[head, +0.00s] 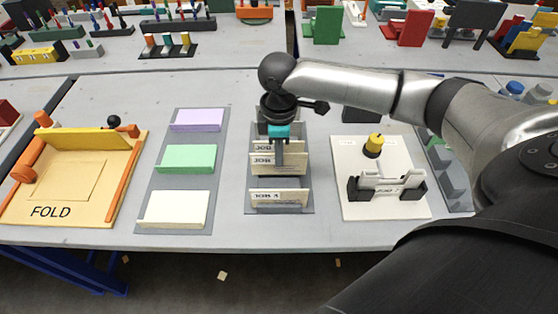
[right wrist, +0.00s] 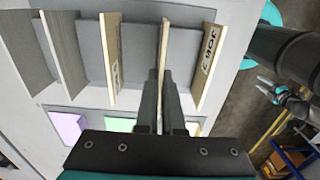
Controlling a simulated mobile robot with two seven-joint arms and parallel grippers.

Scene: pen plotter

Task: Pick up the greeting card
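No sheet is plainly marked as the greeting card. My right gripper (head: 279,158) points down into the grey rack of upright JOB boards. In the right wrist view, its two dark fingers (right wrist: 161,98) are close together, one on each side of a thin tan upright board or card (right wrist: 164,45). I cannot tell whether they touch it. The JOB A board (head: 278,197) stands at the near end of the rack and shows in the right wrist view (right wrist: 209,65). Lilac (head: 198,120), green (head: 187,158) and cream (head: 174,208) stacks lie to the left.
A wooden FOLD fixture (head: 68,178) with orange bars is at the far left. A white plate (head: 382,150) with a yellow knob and black clamps is right of the rack. Other stations fill the back table. The table's front edge is clear.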

